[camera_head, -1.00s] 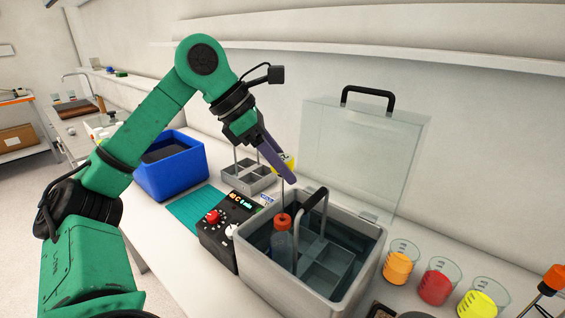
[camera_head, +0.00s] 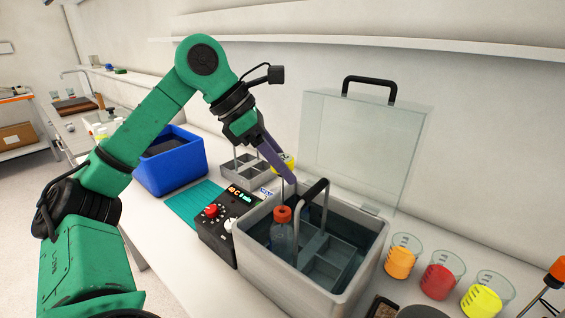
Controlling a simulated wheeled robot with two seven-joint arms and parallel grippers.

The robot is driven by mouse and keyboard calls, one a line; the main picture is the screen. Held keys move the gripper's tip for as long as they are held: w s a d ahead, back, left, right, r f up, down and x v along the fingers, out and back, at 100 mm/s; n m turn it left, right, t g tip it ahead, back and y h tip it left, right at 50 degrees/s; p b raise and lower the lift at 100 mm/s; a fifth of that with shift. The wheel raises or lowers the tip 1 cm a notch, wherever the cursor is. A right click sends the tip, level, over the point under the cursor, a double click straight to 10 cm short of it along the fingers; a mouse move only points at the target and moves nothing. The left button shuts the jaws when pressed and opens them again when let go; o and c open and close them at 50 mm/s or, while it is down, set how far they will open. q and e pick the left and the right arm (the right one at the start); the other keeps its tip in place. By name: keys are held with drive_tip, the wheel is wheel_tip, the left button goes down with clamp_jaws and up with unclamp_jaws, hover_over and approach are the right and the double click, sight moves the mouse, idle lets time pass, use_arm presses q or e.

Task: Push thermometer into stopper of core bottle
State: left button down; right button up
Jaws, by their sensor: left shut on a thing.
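The core bottle (camera_head: 282,238) stands upright in the open grey water bath (camera_head: 345,299), at its left side. Its orange-red stopper (camera_head: 282,214) faces up. My left gripper (camera_head: 291,178) is above and slightly right of the stopper, its long purple fingers shut and pointing down. It is shut on the thermometer (camera_head: 283,198), a very thin stem just above the stopper. The picture is too small to tell how deep the stem sits in the stopper. My right gripper is not in view.
A black handle (camera_head: 315,190) of a divided rack rises close to my left fingers. A clear lid (camera_head: 350,150) stands behind the bath. A control box (camera_head: 218,235) and blue bin (camera_head: 170,170) are left. Beakers of orange (camera_head: 400,261), red (camera_head: 438,283) and yellow (camera_head: 482,302) liquid stand right.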

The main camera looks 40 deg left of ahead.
sight(282, 200)
use_arm(q)
drive_tip(key=shift+f+b, duration=3.9)
drive_tip(key=shift+f, duration=0.3)
idle(0.5)
drive_tip(key=shift+c, duration=1)
unclamp_jaws()
drive_tip(key=p+v, duration=0.5)
drive_tip(key=v, duration=0.9)
drive_tip(key=shift+s+r+p, duration=0.15)
drive_tip(key=shift+r+p, duration=0.1)
drive_tip(key=shift+p, duration=0.05)
drive_tip(key=shift+a, duration=0.1)
